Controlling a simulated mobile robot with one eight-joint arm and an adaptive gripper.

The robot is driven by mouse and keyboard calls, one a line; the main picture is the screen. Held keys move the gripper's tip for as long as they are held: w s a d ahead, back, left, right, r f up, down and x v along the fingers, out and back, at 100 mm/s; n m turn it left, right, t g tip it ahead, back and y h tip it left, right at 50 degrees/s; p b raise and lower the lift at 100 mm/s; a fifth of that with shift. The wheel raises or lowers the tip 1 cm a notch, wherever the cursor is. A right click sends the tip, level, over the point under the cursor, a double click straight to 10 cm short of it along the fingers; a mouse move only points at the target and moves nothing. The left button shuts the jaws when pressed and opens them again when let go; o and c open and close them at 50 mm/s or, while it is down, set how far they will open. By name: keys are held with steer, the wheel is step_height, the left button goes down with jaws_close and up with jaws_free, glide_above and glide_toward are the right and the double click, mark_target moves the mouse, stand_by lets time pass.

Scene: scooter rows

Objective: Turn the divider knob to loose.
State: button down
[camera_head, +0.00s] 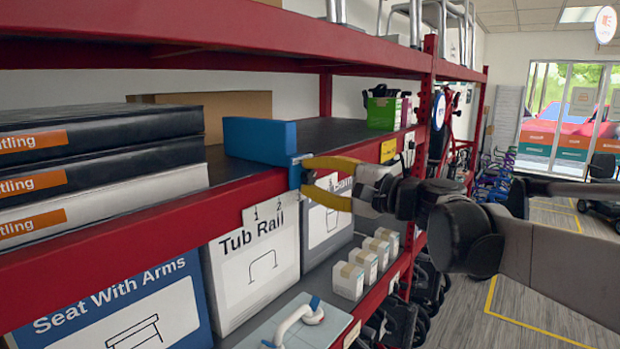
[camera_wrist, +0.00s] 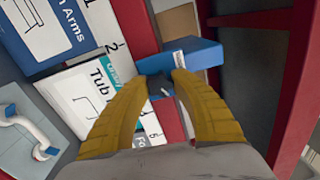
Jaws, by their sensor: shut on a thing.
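The blue divider (camera_head: 260,140) stands on the dark upper shelf, with its blue clamp (camera_head: 294,172) over the red front rail. It also shows in the wrist view (camera_wrist: 192,53). My gripper (camera_head: 307,177) has yellow fingers and reaches the clamp from the right, in front of the rail. In the wrist view my gripper (camera_wrist: 160,82) has its two fingertips on either side of the small dark divider knob (camera_wrist: 160,91) and is shut on it. The fingers hide part of the knob, and I cannot read its turn position. In the head view the knob is hidden.
Black and white boxes (camera_head: 100,150) lie stacked left of the divider. A numbered white strip (camera_head: 268,211) hangs on the rail. Tub Rail (camera_head: 250,265) and Seat With Arms (camera_head: 120,310) boxes stand below. A red upper shelf (camera_head: 220,35) runs overhead. The aisle (camera_head: 530,290) is open at right.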

steer(key=shift+n, duration=2.2)
steer(key=c, duration=1)
jaws_free()
steer(key=v, duration=1.2)
